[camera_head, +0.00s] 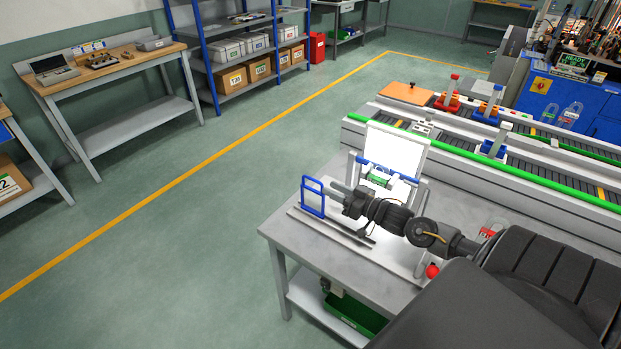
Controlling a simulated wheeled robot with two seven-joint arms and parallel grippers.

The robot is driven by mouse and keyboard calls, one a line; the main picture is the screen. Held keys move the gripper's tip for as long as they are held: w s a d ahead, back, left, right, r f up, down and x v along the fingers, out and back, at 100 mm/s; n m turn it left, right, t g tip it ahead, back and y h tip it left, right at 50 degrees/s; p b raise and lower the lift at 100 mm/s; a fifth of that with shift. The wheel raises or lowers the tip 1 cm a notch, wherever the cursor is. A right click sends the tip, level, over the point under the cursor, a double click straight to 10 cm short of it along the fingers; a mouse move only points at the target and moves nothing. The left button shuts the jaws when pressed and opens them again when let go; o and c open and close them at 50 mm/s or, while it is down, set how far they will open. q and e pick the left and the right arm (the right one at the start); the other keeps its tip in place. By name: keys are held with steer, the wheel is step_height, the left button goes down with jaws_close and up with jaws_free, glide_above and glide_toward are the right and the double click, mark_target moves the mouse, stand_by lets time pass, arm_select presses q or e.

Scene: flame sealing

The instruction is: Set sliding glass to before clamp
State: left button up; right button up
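A blue upright frame-shaped handle (312,210) stands at the left end of a rail (335,232) on the grey workbench (290,236). My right gripper (338,190) reaches in from the right, with its tip close beside the handle's right side. I cannot tell whether it touches the handle or how far its fingers are apart. A bright white panel (396,143) stands upright behind it, with a blue bar and a green part (380,179) in front. I cannot tell which piece is the sliding glass or the clamp. My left gripper is not in view.
A conveyor with a green edge rail (530,184) runs behind the bench. A red ball-shaped knob (432,271) sits near my arm, and a green bin (352,316) is on the lower shelf. The floor left of the bench is clear.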

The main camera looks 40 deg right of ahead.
mark_target(310, 179)
steer(key=p+x, duration=0.1)
steer(key=x, duration=0.8)
steer(key=shift+p, duration=0.4)
jaws_close()
